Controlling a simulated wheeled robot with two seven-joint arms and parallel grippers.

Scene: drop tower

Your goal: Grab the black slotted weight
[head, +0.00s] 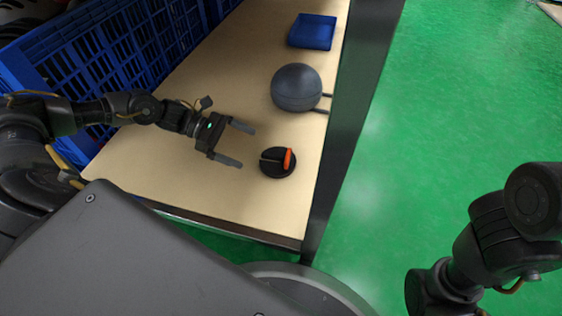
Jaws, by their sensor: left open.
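The black slotted weight (270,168) is a dark disc lying on the wooden table top near its front right corner. A slot line and an orange piece (289,160) show on its upper side. My left gripper (247,146) is open and empty, its two fingers pointing right toward the weight. The weight lies just beyond the fingertips, to their lower right, and does not appear to be between them. My right arm shows at the lower right over the green floor, but its gripper is out of view.
A grey ball-shaped object (297,87) with two prongs and a blue tray (312,31) lie farther back on the table (190,185). Blue crates (105,55) line its left side. A dark panel (352,110) borders the right edge, with green floor (450,110) beyond.

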